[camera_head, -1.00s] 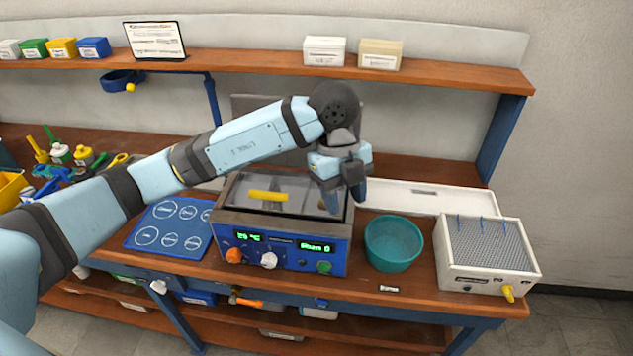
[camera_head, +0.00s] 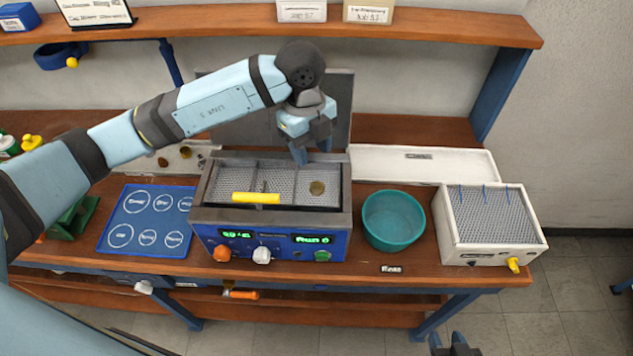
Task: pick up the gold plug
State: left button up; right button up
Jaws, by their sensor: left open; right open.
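A small round gold plug (camera_head: 317,188) lies on the mesh floor in the right part of the open bath (camera_head: 345,208). My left gripper (camera_head: 312,154) is open and empty, fingers pointing down, by the bath's back rim, above and behind the plug in the picture. I see no contact with the plug. My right gripper (camera_head: 455,344) is open at the bottom right edge, only its fingertips showing, far from the bath.
A yellow-handled divider (camera_head: 256,198) crosses the bath. A teal bowl (camera_head: 393,221) and a white mesh-topped box (camera_head: 489,226) stand to the right. A blue mat (camera_head: 147,219) lies left. Small brownish pieces (camera_head: 185,152) sit on a white tray behind. A shelf (camera_head: 400,28) runs above.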

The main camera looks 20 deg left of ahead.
aim_at(317, 185)
pick_arm(q)
notch_tip(317, 185, down, 3)
jog(key=shift+d+f, duration=0.1)
jog(key=shift+d, duration=0.05)
jog(key=f, duration=0.1)
jog(key=s+f+p, duration=0.1)
jog(key=f, duration=0.1)
jog(key=d+f+p, duration=0.1)
jog(key=shift+s+f, duration=0.15)
jog(key=shift+f, duration=0.35)
jog(key=c, duration=0.7)
